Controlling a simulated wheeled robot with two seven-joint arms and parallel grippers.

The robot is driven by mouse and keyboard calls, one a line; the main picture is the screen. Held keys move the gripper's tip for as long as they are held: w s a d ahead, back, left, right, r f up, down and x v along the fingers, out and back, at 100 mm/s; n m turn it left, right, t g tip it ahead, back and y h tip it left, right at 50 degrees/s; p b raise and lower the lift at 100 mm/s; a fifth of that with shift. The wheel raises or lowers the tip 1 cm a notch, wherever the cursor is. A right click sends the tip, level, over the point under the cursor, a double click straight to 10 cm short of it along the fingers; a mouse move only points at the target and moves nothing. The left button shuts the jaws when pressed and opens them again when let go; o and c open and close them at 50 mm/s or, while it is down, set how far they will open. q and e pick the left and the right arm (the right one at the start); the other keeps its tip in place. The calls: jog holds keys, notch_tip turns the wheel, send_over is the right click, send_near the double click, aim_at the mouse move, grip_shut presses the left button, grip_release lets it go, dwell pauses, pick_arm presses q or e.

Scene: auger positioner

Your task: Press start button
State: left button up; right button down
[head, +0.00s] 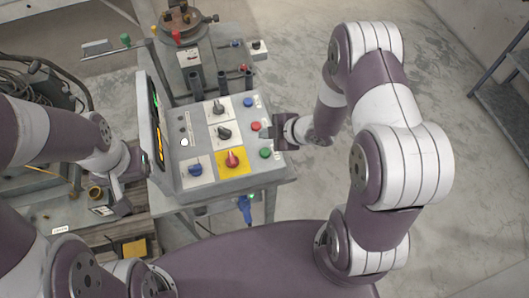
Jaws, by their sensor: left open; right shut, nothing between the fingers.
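The grey control box (218,188) stands in the middle of the head view. Its sloped top has a column of push buttons on the right: a blue button (249,102), a red button (256,126) and a green button (265,153). Their labels are too small to read, so no button is legibly marked start. My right gripper (269,133) is shut and empty at the panel's right edge, close beside the red button and above the green one; contact cannot be told. My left gripper (130,187) is open and empty, left of the box.
The panel also has black knobs (224,133), a blue knob (195,170) and a red switch on a yellow plate (232,159). A screen (156,125) stands at its left edge. Machinery (182,25) is behind. Open floor (290,60) lies to the right.

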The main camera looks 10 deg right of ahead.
aim_at(267, 153)
notch_tip(267, 153, down, 7)
jog(key=b, duration=0.5)
jog(key=shift+d+r, duration=0.1)
jog(key=shift+r, duration=0.05)
jog(key=shift+f, duration=0.25)
dwell(1.3)
jog(key=shift+f+b, duration=0.35)
jog(key=shift+b, duration=0.2)
